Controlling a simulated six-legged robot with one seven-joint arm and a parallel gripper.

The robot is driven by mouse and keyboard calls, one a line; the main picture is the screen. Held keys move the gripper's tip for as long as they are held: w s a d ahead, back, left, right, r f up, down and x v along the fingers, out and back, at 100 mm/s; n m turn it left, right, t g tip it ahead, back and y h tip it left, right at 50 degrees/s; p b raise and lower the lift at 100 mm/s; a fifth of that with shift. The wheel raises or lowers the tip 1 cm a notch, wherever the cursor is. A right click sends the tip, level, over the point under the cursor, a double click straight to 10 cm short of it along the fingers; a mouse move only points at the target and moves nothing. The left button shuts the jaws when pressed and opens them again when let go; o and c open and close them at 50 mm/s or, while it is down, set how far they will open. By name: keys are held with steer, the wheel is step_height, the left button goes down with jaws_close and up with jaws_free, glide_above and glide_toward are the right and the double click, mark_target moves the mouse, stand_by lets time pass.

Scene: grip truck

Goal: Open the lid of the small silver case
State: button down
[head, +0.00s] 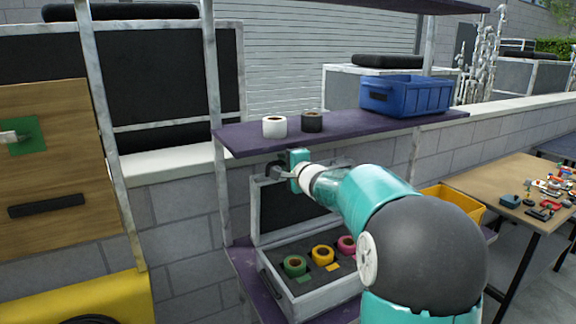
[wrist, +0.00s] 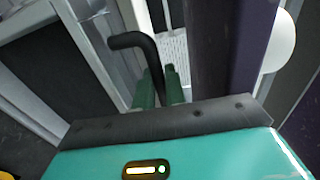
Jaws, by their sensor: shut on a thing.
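The small silver case (head: 318,305) sits on the lower purple shelf in the head view. Its lid (head: 285,213) stands up, nearly upright, with the dark inner face showing. Green, yellow and pink tape rolls (head: 321,254) sit in its dark insert. My gripper (head: 281,172) is at the lid's top edge, just below the upper shelf. In the wrist view the green fingers (wrist: 158,88) are shut on a bent black handle (wrist: 140,45). The arm hides part of the lid's right side and the case's right end.
The upper purple shelf (head: 345,133) is close above my gripper and holds a white roll (head: 274,126), a black roll (head: 312,121) and a blue crate (head: 405,96). A yellow bin (head: 455,200) and a cluttered table (head: 525,180) are at right.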

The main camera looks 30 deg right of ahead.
steer(key=shift+r, duration=0.2)
steer(key=c, duration=1.5)
jaws_free()
steer(key=shift+c, duration=0.2)
steer(key=shift+f, duration=0.1)
steer(key=s, duration=1.3)
steer(key=shift+s+d+r, duration=0.25)
steer(key=shift+s+r, duration=0.1)
steer(key=shift+r, duration=0.05)
